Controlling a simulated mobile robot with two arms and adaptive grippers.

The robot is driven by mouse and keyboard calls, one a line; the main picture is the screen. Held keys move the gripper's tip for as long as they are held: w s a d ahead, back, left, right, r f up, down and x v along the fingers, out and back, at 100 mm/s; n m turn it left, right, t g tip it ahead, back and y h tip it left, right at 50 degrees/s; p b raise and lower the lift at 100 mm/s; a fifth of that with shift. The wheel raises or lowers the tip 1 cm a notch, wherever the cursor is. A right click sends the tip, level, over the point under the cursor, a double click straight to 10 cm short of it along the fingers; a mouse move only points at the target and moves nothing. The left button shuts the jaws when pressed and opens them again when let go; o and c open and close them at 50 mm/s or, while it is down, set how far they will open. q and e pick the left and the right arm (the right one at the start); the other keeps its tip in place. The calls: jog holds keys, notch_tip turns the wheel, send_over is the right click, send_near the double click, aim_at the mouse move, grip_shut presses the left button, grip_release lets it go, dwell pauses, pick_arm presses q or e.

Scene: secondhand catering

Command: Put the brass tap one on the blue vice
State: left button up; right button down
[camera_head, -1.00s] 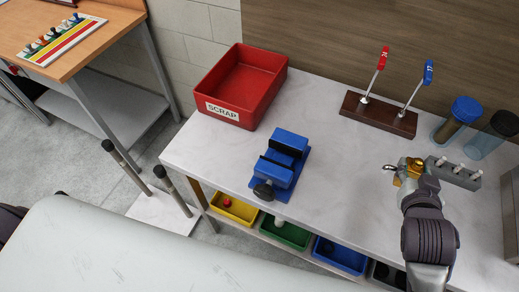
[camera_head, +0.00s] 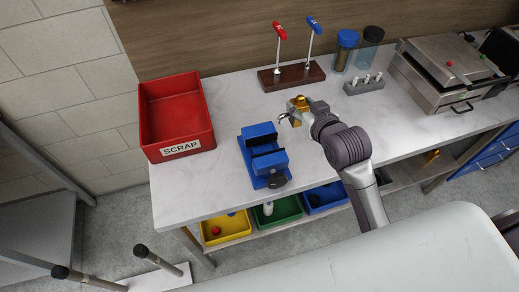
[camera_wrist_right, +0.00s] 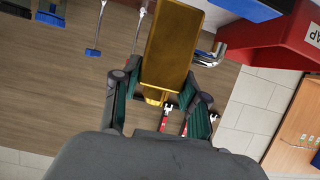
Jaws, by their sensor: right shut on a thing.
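The brass tap (camera_head: 299,103) is held by my right gripper (camera_head: 296,113) above the white bench, to the right of the blue vice and apart from it. In the right wrist view the tap (camera_wrist_right: 172,45) is a gold block between the fingers of my right gripper (camera_wrist_right: 160,92), which is shut on it. The blue vice (camera_head: 252,132) stands near the bench's front edge, with dark jaws and a dark knob at the front. The space between its jaws is only partly visible. My left gripper is out of view.
A red SCRAP bin (camera_head: 205,120) stands left of the vice. A wooden stand (camera_head: 292,77) with red and blue tagged rods is behind the tap. A grey peg rack (camera_head: 364,87) and a metal press (camera_head: 445,75) are to the right. Bare bench lies between vice and stand.

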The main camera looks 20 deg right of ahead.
aim_at(286, 118)
jog(key=a+f+b, duration=0.1)
jog(key=a, duration=0.1)
jog(key=a+f+b, duration=0.1)
jog(key=f+b, duration=0.1)
jog(key=shift+s+a+f, duration=0.1)
jog(key=shift+a+f, duration=0.05)
jog(key=shift+a, duration=0.2)
jog(key=a+f+b, duration=0.2)
jog(key=b, duration=0.1)
jog(key=a+f+b, duration=0.2)
jog(key=b, duration=0.1)
jog(key=a+f+b, duration=0.2)
jog(key=b, duration=0.1)
jog(key=shift+s+f, duration=0.3)
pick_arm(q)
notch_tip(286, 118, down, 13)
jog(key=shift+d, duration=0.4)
pick_arm(e)
jog(key=shift+d+r, duration=0.1)
jog(key=shift+r, duration=0.05)
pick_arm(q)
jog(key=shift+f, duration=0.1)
pick_arm(e)
jog(key=c, duration=0.6)
grip_release()
jog(key=shift+s+f, duration=0.1)
jog(key=shift+f, duration=0.15)
